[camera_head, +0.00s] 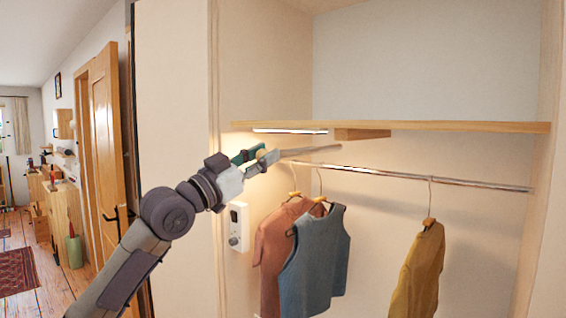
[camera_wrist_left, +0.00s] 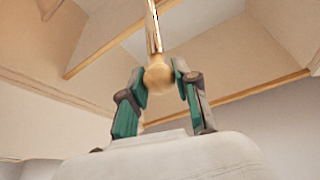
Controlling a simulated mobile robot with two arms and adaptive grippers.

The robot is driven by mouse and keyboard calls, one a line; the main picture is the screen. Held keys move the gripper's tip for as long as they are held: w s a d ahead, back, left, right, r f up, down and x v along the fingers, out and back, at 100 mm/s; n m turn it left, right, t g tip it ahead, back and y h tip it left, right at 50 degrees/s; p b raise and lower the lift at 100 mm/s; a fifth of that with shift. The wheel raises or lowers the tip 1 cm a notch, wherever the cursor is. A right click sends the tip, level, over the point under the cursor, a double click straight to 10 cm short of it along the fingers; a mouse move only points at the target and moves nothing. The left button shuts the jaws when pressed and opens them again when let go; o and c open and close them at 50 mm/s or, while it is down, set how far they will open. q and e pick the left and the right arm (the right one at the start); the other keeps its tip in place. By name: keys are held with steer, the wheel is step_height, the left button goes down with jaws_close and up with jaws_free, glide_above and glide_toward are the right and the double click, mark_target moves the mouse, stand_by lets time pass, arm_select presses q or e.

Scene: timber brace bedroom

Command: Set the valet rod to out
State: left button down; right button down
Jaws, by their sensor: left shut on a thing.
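The valet rod (camera_head: 312,149) is a thin pale rod just under the wooden shelf, pointing out toward my left gripper (camera_head: 262,156). In the left wrist view the rod (camera_wrist_left: 153,35) is shiny, with a round tan knob (camera_wrist_left: 158,79) at its near end. The green fingers of my left gripper (camera_wrist_left: 162,88) are shut on this knob, one on each side. In the head view the fingers partly hide the knob. My right gripper is not in view.
The wooden shelf (camera_head: 450,126) spans the closet, with a wooden block (camera_head: 362,134) and a light strip (camera_head: 290,131) beneath. A metal rail (camera_head: 460,180) holds a blue vest (camera_head: 316,255), a reddish garment (camera_head: 270,245) and a mustard garment (camera_head: 418,272). A white box (camera_head: 238,226) is on the side panel.

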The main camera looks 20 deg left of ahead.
arm_select(q)
steer(key=shift+s+a+f+b, duration=0.1)
steer(key=shift+s+a+b, duration=0.2)
steer(key=shift+s, duration=0.7)
steer(key=shift+s+a+b, duration=0.2)
steer(key=shift+s+a, duration=0.2)
steer(key=shift+s, duration=0.55)
steer(key=c, duration=0.8)
jaws_free()
steer(key=shift+v, duration=5.95)
steer(key=shift+a, duration=0.1)
